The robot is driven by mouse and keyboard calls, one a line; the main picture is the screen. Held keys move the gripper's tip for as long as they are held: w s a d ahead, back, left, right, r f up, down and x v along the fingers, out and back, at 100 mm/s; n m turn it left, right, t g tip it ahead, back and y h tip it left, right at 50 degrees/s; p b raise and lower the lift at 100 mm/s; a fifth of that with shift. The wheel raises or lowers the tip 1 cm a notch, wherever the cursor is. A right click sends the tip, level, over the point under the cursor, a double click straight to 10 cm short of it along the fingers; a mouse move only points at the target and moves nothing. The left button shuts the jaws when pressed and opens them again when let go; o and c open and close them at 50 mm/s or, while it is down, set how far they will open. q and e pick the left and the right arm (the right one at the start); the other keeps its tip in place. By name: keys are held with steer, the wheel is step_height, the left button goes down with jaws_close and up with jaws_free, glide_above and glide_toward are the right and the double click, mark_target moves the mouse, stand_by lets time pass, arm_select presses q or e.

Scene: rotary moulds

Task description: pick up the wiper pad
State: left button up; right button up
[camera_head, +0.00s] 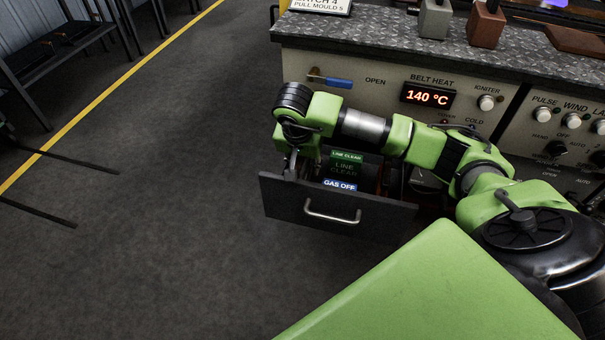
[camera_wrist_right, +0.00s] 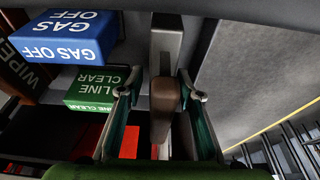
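A brown block (camera_wrist_right: 18,65) with partly cut-off lettering beginning "WIPE" shows at the left edge of the wrist view; it may be the wiper pad or its label. My right gripper (camera_head: 296,166) reaches down into the left end of an open drawer (camera_head: 285,204). In the wrist view its fingers (camera_wrist_right: 162,120) are apart, on either side of a brown rounded piece (camera_wrist_right: 164,98) joined to a grey bar (camera_wrist_right: 166,45). I cannot tell whether this piece is the wiper pad or whether the fingers touch it. My left gripper is not in view.
A green LINE CLEAR block (camera_head: 345,166) and a blue GAS OFF block (camera_head: 340,185) lie in the drawer, right of my gripper. Red pieces (camera_wrist_right: 88,138) show lower inside. The control panel (camera_head: 385,88) stands behind. The floor at left is mostly clear.

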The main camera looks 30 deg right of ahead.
jaws_close()
steer(key=shift+r, duration=0.1)
